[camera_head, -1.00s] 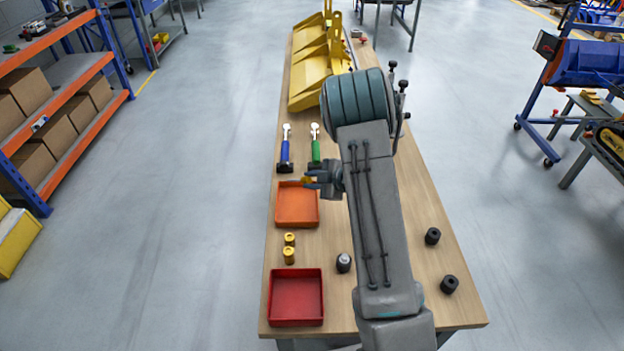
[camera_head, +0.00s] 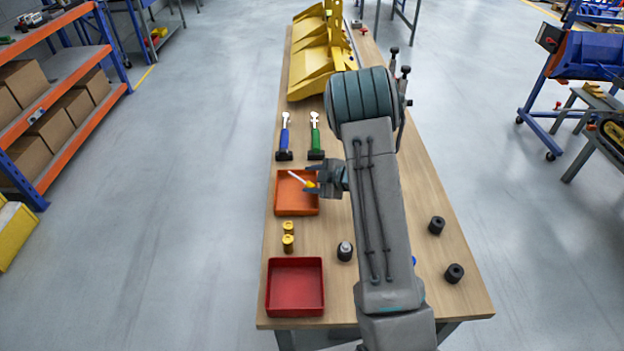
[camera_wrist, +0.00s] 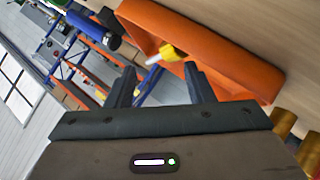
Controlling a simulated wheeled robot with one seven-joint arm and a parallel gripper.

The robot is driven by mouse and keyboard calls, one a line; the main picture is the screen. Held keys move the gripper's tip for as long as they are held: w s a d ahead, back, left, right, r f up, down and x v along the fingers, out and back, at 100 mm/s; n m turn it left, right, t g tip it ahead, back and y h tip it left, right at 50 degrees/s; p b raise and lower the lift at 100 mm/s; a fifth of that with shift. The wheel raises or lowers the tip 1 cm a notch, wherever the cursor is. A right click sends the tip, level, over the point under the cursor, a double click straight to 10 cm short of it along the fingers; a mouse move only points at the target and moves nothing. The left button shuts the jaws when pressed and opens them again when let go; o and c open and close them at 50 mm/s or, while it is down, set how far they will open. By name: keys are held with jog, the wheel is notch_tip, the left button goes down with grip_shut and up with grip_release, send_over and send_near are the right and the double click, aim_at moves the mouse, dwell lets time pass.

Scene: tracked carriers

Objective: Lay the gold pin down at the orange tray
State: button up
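The gold pin shows a yellow head (camera_head: 310,184) and a pale shaft, tilted over the far right part of the orange tray (camera_head: 296,203). In the wrist view its yellow head (camera_wrist: 172,52) lies just beyond my fingertips, against the orange tray (camera_wrist: 245,72). I cannot tell whether the pin touches the tray or hangs free. My gripper (camera_head: 312,180) is at the tray's right side. In the wrist view the two fingers of my gripper (camera_wrist: 160,80) stand wide apart with nothing clamped between them.
Gold cylinders (camera_head: 288,243) and a red tray (camera_head: 295,288) are nearer. A dark cylinder (camera_head: 345,251) stands right of them.

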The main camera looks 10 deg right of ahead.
jog(key=b+v, duration=0.2)
jog(key=v, duration=1.1)
jog(key=shift+s+d+r, duration=0.15)
jog(key=shift+s+r, duration=0.05)
jog(key=shift+s, duration=0.1)
jog(key=s+d+r+m+t+h, duration=0.2)
jog(key=d+r+m+h, duration=0.1)
jog(key=r+m+h, duration=0.85)
jog(key=s+a+r+m+g+y, duration=0.1)
jog(key=s+a+m+g, duration=0.2)
jog(key=s+a, duration=0.3)
jog(key=s+a+m+g+y, duration=0.2)
jog(key=s+a, duration=0.4)
jog(key=s, duration=1.1)
jog(key=shift+s+r+m+g, duration=0.2)
jog(key=shift+r+m+g, duration=0.35)
jog(key=shift+g, duration=0.55)
